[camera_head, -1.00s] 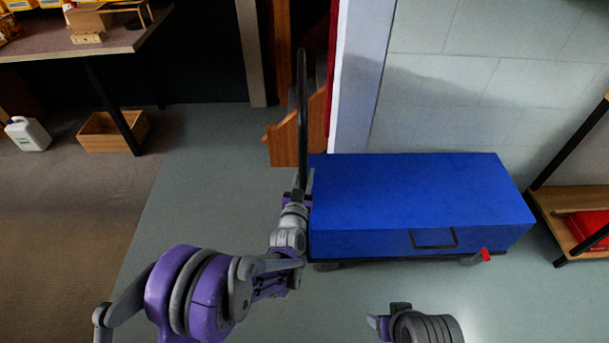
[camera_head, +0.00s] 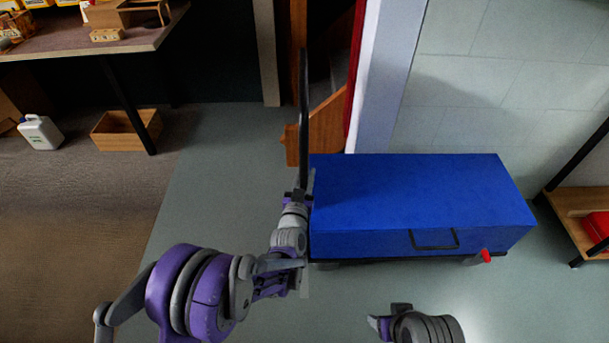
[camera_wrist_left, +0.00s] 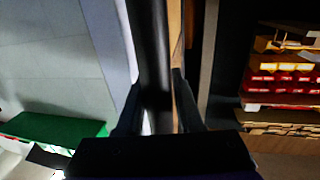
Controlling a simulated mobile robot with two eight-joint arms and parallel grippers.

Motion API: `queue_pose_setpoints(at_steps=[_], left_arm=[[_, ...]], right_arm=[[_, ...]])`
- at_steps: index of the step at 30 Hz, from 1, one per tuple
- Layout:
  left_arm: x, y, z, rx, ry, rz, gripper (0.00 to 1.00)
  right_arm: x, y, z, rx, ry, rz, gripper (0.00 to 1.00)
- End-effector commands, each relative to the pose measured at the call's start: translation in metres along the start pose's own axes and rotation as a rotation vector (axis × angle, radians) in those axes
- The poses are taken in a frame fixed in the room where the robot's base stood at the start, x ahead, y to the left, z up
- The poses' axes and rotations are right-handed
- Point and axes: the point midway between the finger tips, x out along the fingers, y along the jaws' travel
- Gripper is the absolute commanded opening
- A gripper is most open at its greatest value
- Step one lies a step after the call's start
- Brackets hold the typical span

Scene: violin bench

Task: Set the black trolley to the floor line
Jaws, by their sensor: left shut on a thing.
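The black trolley's low deck (camera_head: 395,261) shows under a large blue case (camera_head: 420,195) with a dark handle on its front. Its tall black push handle (camera_head: 303,115) stands upright at the left end. A red part (camera_head: 486,256) shows at the trolley's right front corner. My left gripper (camera_head: 298,194) is shut on the push handle; the left wrist view shows the black bar (camera_wrist_left: 154,55) between the fingers. My right gripper (camera_head: 385,322) is at the bottom edge, apart from the trolley, its fingers mostly unclear. I see no separate painted line, only the edge between brown and grey-green floor.
A wooden partition (camera_head: 325,130) and a pale wall post (camera_head: 385,80) stand close behind the trolley. A shelf (camera_head: 580,220) is at the right. A workbench (camera_head: 85,45), a wooden box (camera_head: 127,130) and a white canister (camera_head: 41,132) are at the left. Grey-green floor (camera_head: 215,190) left of the trolley is clear.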

Motion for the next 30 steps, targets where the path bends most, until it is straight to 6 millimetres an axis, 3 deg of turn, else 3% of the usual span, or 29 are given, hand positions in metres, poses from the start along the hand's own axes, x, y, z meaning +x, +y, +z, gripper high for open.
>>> queue_pose_setpoints(at_steps=[3, 4, 8, 20, 30], left_arm=[[0.0, 0.003, 0.001, 0.001, -0.004, 0.005, 0.0], [0.0, 0.003, 0.001, 0.001, -0.004, 0.005, 0.41], [0.0, 0.003, 0.001, 0.001, -0.003, 0.005, 0.62], [-0.009, 0.002, 0.0, 0.0, -0.001, 0.002, 0.62], [-0.075, 0.002, -0.001, -0.001, -0.001, 0.004, 0.62]], right_arm=[[0.0, 0.0, 0.0, 0.0, 0.0, 0.0, 0.64], [0.0, 0.0, 0.0, 0.0, 0.0, 0.0, 0.64], [0.0, 0.0, 0.0, 0.0, 0.0, 0.0, 0.64], [-0.002, 0.0, 0.0, 0.0, 0.0, 0.0, 0.64], [-0.01, 0.0, -0.002, 0.0, 0.003, 0.0, 0.64]])
